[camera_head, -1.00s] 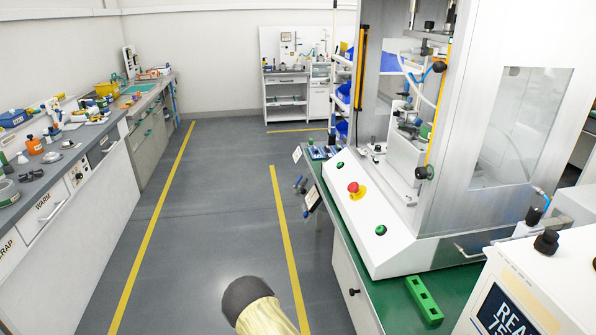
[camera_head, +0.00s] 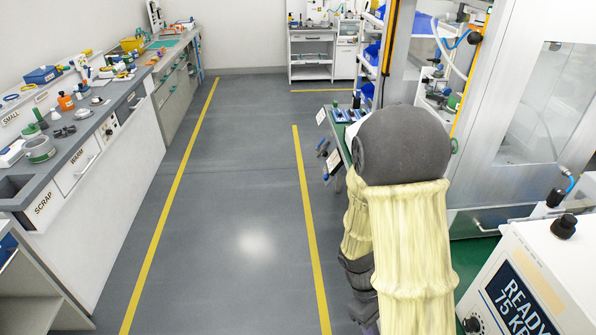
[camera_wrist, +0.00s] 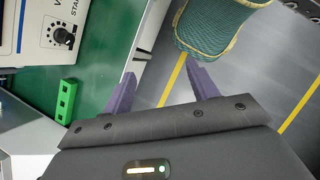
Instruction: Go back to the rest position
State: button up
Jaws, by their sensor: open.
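My gripper (camera_wrist: 162,78) shows in the wrist view with two purple fingers spread apart and nothing between them. It hangs over the edge of the green bench top (camera_wrist: 112,45), with the grey floor (camera_wrist: 190,85) beyond. In the head view my arm, in its cream sleeve with a dark grey rounded cap, stands in front of the press (camera_head: 530,110) and hides much of its lower part.
A green block with holes (camera_wrist: 66,101) lies on the green bench, left of my fingers. A white control box (camera_head: 540,270) stands at lower right. A teal padded thing (camera_wrist: 215,28) is beyond the fingers. The left workbench (camera_head: 95,125) holds many items; the aisle between yellow lines is clear.

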jog(key=w+a+r+m+t+y+p, duration=0.1)
jog(key=r+m+t+y, duration=0.1)
jog(key=r, duration=0.4)
jog(key=w+a+r+m+t+y+p, duration=0.1)
jog(key=w+a+r+m+t+y, duration=0.1)
jog(key=r+m+t, duration=0.2)
notch_tip(320, 180, up, 4)
jog(key=shift+a+f+m, duration=0.15)
jog(key=shift+f+m, duration=0.05)
jog(key=shift+m, duration=0.7)
jog(key=c, duration=0.5)
